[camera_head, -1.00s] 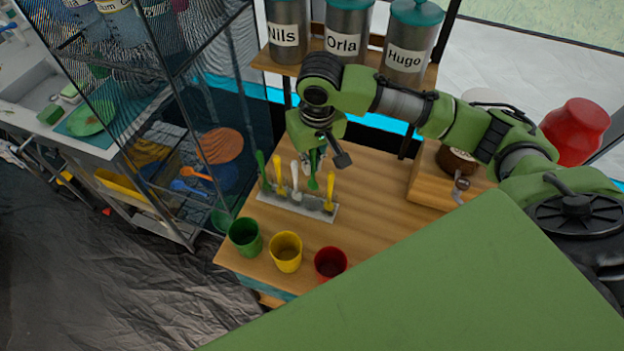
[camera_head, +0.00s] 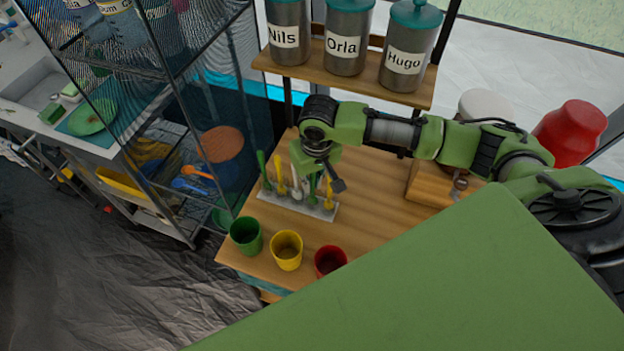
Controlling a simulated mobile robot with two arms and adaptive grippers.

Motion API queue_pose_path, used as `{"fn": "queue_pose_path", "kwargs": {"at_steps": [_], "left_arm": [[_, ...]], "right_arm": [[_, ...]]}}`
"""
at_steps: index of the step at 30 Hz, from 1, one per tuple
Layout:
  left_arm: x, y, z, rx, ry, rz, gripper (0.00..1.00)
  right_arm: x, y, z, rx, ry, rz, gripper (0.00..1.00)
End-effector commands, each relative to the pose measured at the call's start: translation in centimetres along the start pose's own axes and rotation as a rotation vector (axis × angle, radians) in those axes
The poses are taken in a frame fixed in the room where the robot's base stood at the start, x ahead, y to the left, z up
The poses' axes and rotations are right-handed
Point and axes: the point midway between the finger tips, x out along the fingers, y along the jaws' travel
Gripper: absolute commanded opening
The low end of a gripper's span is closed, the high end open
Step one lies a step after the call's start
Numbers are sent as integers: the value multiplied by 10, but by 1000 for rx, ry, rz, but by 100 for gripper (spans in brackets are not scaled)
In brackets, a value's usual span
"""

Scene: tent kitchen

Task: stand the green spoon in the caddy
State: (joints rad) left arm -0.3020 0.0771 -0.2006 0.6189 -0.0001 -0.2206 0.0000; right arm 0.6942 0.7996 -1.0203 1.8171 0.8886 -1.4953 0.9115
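The caddy (camera_head: 270,206) is a pale, narrow rack on the wooden table. Several spoons stand upright in it: a green one (camera_head: 263,168) at the left end, a yellow one (camera_head: 280,176), a white one (camera_head: 296,182) and a yellow one (camera_head: 329,192) at the right end. Another green spoon (camera_head: 313,188) is upright between the white one and the right yellow one. My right gripper (camera_head: 322,180) points down over it and appears shut on it. Its lower end is at the caddy; whether it is seated in a slot is unclear. My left gripper is not in view.
A green cup (camera_head: 246,235), a yellow cup (camera_head: 286,250) and a red cup (camera_head: 330,262) stand along the table's front edge. Labelled canisters (camera_head: 344,45) stand on a shelf behind. A wire rack is to the left.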

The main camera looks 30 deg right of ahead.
Motion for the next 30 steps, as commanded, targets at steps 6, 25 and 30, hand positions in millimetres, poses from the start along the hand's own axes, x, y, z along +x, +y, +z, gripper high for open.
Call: {"fn": "queue_pose_path", "kwargs": {"at_steps": [6, 25, 30], "left_arm": [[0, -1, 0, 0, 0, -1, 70], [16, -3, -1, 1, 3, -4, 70], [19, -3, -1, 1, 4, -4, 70]], "right_arm": [[0, 0, 0, 0, 0, 0, 26], [-76, 0, -1, -1, 5, 0, 26], [-106, 0, -2, 1, 3, -1, 26]]}}
